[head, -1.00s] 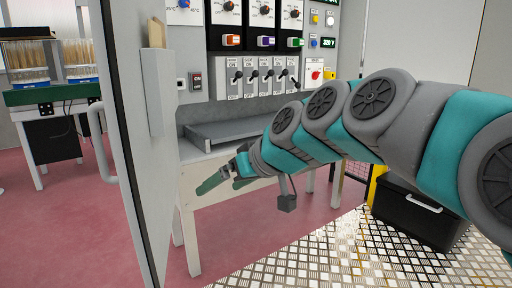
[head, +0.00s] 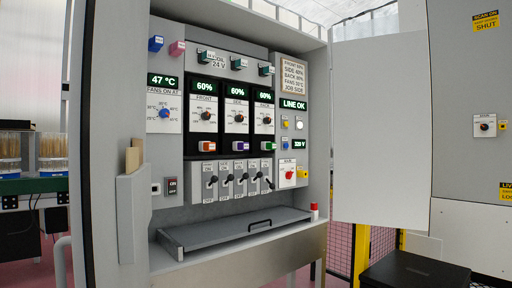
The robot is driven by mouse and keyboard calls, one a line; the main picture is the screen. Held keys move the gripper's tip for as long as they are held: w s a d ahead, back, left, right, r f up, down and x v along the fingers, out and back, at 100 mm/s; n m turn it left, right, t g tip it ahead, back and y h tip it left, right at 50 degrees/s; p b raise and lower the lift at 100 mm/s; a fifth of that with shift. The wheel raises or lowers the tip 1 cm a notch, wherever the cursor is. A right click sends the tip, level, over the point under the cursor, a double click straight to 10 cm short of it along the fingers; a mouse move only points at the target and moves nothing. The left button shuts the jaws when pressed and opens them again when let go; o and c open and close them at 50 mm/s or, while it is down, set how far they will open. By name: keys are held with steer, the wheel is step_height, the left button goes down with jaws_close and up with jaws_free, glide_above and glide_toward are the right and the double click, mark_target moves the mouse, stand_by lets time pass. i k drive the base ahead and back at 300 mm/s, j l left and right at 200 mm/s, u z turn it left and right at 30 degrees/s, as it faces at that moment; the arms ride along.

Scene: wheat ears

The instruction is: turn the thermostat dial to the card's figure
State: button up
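The thermostat dial (head: 164,113) is a blue knob on a white plate marked "FANS ON AT", at the left of the open cabinet. Its pointer direction is too small to tell. A display (head: 163,80) above it reads 47 °C. The card (head: 295,76) is beige, at the upper right of the panel. It lists front, side, back, fans and job; its fans line shows a °C figure too small to read surely. My gripper is out of view, and no part of my arm shows.
Three black dials (head: 237,117) under 60% displays sit right of the thermostat, with a row of switches (head: 239,178) below. A grey shelf tray (head: 235,229) juts out under them. The cabinet's doors stand open on the left (head: 108,190) and right (head: 381,130). A black box (head: 415,272) stands lower right.

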mark_target(163, 113)
steer(key=i+j, duration=0.15)
steer(key=i, duration=0.75)
